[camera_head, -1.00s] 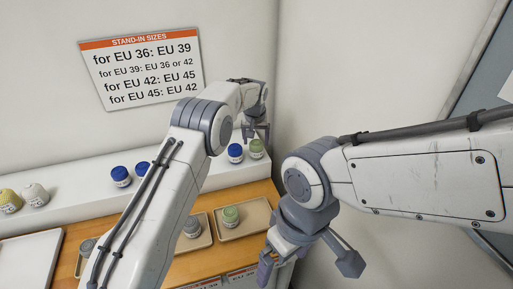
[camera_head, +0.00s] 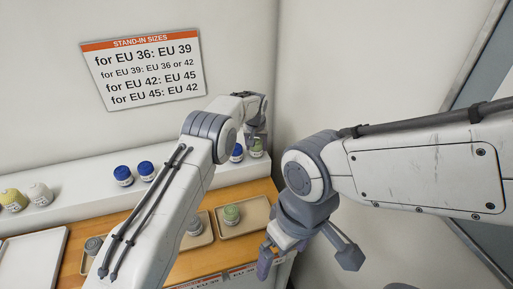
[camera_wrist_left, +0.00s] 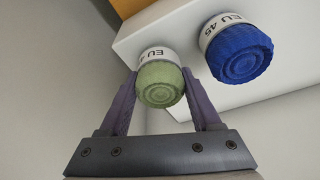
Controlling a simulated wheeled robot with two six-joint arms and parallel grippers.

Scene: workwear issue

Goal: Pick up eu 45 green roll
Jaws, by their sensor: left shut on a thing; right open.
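A green roll (camera_wrist_left: 160,84) with a white label sits between the two fingers of my left gripper (camera_wrist_left: 161,100) in the left wrist view. The label begins "EU 4"; its last digit is hidden there. In the head view this green roll (camera_head: 256,150) is at the right end of the white shelf, partly covered by my left gripper (camera_head: 257,138), which is shut on it. A blue roll (camera_wrist_left: 240,52) labelled EU 45 stands beside it. My right gripper (camera_head: 308,258) is open and empty in front of the table's right end.
More blue rolls (camera_head: 123,176) and yellow and pale rolls (camera_head: 38,194) stand along the white shelf (camera_head: 80,205). A stand-in sizes sign (camera_head: 146,72) hangs on the wall.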

